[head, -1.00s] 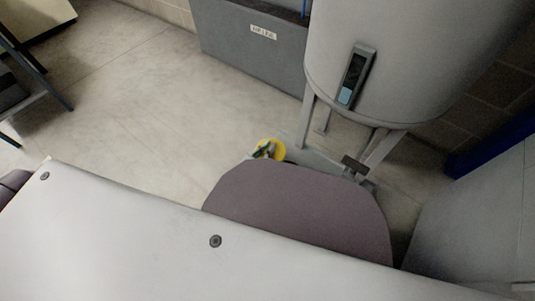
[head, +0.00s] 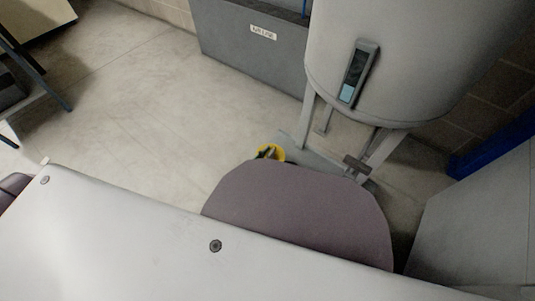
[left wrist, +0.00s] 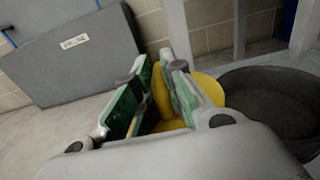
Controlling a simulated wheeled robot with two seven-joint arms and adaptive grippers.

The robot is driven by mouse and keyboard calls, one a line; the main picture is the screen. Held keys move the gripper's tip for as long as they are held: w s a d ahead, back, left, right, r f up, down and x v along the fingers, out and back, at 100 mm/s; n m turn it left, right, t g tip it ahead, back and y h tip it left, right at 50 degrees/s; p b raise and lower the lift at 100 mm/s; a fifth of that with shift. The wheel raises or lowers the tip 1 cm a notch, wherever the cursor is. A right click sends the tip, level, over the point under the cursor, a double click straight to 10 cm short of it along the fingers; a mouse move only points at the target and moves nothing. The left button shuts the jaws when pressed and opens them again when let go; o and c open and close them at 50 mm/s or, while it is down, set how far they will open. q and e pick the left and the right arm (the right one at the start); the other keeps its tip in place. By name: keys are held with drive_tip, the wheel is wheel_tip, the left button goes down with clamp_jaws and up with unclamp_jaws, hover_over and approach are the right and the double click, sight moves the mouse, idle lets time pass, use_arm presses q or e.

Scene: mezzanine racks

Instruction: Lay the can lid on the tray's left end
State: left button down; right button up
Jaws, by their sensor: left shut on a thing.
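The can lid seems to be the yellow round piece (head: 277,149), mostly covered by my left gripper (head: 267,152) in the head view. In the left wrist view, the green-padded fingers of my left gripper (left wrist: 153,65) are shut on the yellow lid (left wrist: 207,88), which shows between and behind them. I cannot make out the tray for certain in either view, nor its left end. My right gripper is out of view.
A large pale tank (head: 415,60) on legs stands at upper right. A grey labelled box (head: 250,55) stands against the wall, also seen in the left wrist view (left wrist: 80,60). A dark round object (left wrist: 275,105) is right of the lid. Open floor (head: 150,120) lies left.

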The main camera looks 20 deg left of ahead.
use_arm(q)
drive_tip(key=c, duration=1.5)
unclamp_jaws()
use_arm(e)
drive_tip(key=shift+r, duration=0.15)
use_arm(q)
drive_tip(key=shift+r, duration=0.1)
drive_tip(key=shift+s, duration=0.15)
drive_tip(key=shift+s+a+r+p, duration=0.1)
drive_tip(key=shift+s+a+p, duration=0.2)
drive_tip(key=shift+s, duration=0.3)
drive_tip(key=p+v, duration=0.3)
drive_tip(key=v, duration=0.7)
drive_tip(key=shift+s, duration=0.2)
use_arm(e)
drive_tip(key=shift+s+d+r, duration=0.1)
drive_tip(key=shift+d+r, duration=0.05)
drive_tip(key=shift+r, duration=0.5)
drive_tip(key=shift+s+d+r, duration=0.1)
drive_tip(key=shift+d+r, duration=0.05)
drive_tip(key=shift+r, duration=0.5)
